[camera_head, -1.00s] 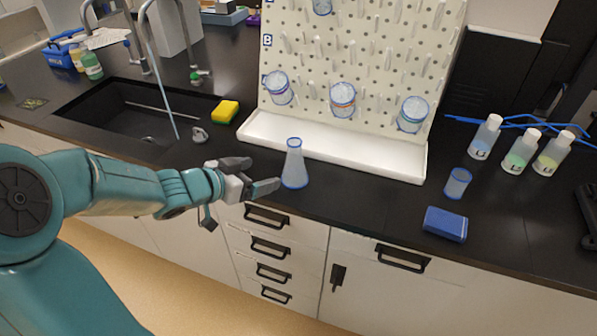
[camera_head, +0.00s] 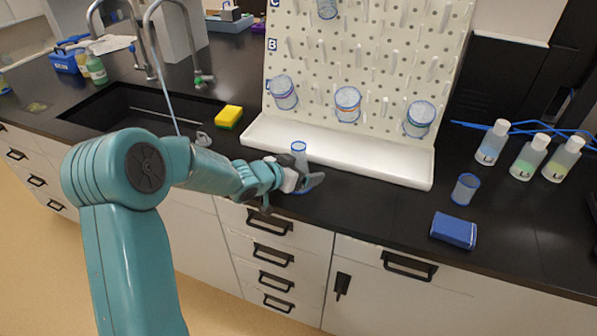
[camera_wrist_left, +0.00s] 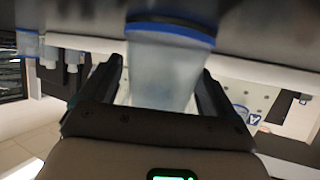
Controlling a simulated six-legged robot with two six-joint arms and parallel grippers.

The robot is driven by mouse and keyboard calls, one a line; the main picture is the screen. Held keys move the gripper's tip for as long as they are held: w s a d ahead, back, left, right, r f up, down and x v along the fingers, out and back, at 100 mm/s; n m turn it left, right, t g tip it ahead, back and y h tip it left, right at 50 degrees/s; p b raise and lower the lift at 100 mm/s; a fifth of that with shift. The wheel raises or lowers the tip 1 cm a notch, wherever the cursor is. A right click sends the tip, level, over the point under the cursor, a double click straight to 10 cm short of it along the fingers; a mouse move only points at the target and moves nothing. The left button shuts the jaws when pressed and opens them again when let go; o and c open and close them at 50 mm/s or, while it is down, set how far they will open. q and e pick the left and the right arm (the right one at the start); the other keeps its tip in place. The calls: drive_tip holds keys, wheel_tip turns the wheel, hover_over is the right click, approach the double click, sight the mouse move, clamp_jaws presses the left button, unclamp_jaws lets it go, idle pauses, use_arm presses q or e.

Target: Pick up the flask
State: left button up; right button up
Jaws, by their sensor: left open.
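The flask (camera_head: 299,152) is clear with a blue tint and stands upright on the black counter in front of the drying rack. In the head view its lower part is mostly hidden behind my left gripper (camera_head: 312,178). In the left wrist view the flask (camera_wrist_left: 165,68) lies between the two open fingers of my left gripper (camera_wrist_left: 160,88), its blue-edged base toward the top of the picture. I cannot tell whether either finger touches it. My right gripper is not in view.
A white pegboard rack (camera_head: 385,65) with a trough (camera_head: 340,152) stands behind the flask, holding several beakers. A small beaker (camera_head: 466,189), a blue box (camera_head: 453,230) and three bottles (camera_head: 528,157) are to the right. A sponge (camera_head: 229,116) and sink (camera_head: 130,105) are to the left.

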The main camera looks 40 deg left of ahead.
use_arm(q)
drive_tip(key=shift+w+f, duration=0.15)
drive_tip(key=shift+w, duration=0.15)
drive_tip(key=shift+s, duration=0.15)
drive_tip(key=c, duration=1.1)
drive_tip(key=shift+c, duration=0.2)
wheel_tip(320, 180, up, 20)
drive_tip(key=p, duration=1)
drive_tip(key=shift+p, duration=0.4)
